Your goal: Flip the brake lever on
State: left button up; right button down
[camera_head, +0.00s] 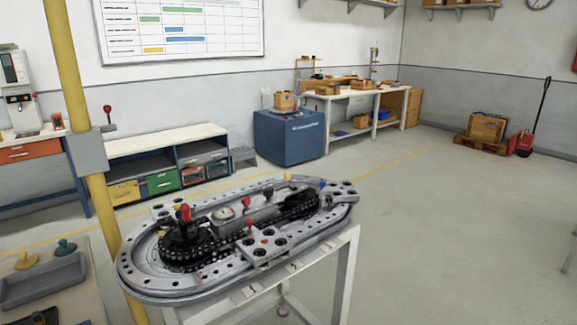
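An oval grey ring track (135,275) with a black chain inside stands on a white-legged stand in the middle of the view. A thick red-topped lever (185,212) stands upright at its left end. Smaller red knobs (249,223) show near its middle. A grey box (88,152) on a yellow pole carries a short lever with a red knob (107,109), pointing up. I cannot tell from the looks alone which of these is the brake lever. Neither of my grippers is in view.
A table with a grey tray (45,282) and yellow and teal knobs is at the lower left. The yellow pole (67,60) rises beside the track. A blue box (290,138) and workbenches line the back wall. The floor on the right (450,240) is clear.

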aim_at(287, 176)
jog(key=i+l, duration=0.3)
jog(key=i, duration=0.2)
jog(key=i+l+u, duration=0.15)
jog(key=i+l, duration=0.15)
jog(key=i, duration=0.2)
